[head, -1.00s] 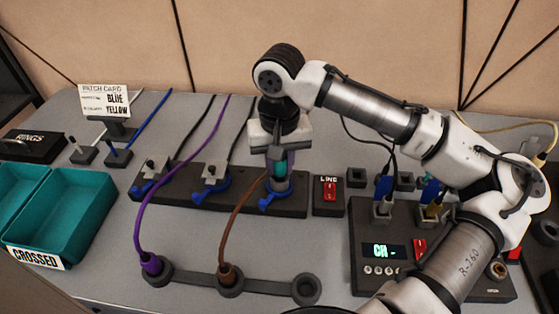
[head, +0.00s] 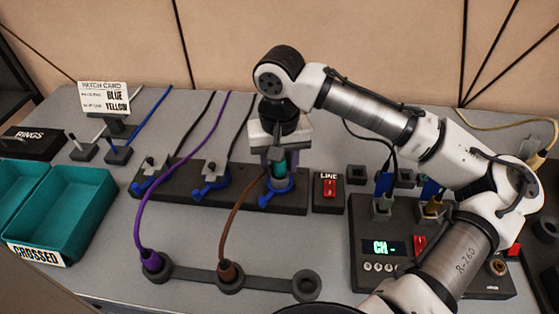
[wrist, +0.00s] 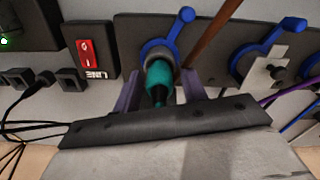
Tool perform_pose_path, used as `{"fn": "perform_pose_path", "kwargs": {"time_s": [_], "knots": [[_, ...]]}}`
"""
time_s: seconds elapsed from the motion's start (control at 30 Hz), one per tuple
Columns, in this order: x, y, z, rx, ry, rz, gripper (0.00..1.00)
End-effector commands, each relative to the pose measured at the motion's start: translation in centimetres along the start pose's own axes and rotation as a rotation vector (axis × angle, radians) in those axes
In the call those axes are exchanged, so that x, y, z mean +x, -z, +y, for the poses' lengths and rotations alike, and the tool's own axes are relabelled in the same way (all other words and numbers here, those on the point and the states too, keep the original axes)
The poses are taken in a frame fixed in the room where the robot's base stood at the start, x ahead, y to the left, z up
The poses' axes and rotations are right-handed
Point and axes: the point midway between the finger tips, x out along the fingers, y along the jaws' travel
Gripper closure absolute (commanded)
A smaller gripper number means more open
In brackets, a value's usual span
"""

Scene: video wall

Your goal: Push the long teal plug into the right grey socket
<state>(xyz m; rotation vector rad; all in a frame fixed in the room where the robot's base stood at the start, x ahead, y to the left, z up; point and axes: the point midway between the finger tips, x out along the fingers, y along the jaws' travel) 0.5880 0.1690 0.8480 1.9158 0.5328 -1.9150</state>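The long teal plug (head: 279,169) stands upright in the right grey socket of the dark strip (head: 232,196). In the wrist view the teal plug (wrist: 160,80) has its end inside the grey socket collar (wrist: 158,48). How deep it sits is hard to tell. A blue lever (head: 266,201) is at this socket, and it also shows in the wrist view (wrist: 180,22). My gripper (head: 279,172) points down over the plug. Its fingers (wrist: 160,90) stand on both sides of the plug, with gaps between, so it is open.
Two sockets with blue levers and plates (head: 210,175) stand left on the strip. A red LINE switch (head: 329,188) is close on the right. A brown cable (head: 235,220) and a purple cable (head: 160,180) arch in front. Teal bins (head: 75,235) stand at left.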

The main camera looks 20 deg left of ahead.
Motion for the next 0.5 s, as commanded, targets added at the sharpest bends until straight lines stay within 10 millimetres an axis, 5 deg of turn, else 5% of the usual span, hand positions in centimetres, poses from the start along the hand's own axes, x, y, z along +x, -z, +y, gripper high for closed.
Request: {"fn": "perform_pose_path", "kwargs": {"time_s": [0.33, 0.5], "knots": [[-0.1, 0.0, 0.0, 0.000, 0.000, 0.000, 0.50], [-1.8, 0.0, 0.0, 0.000, 0.000, 0.001, 0.50]]}}
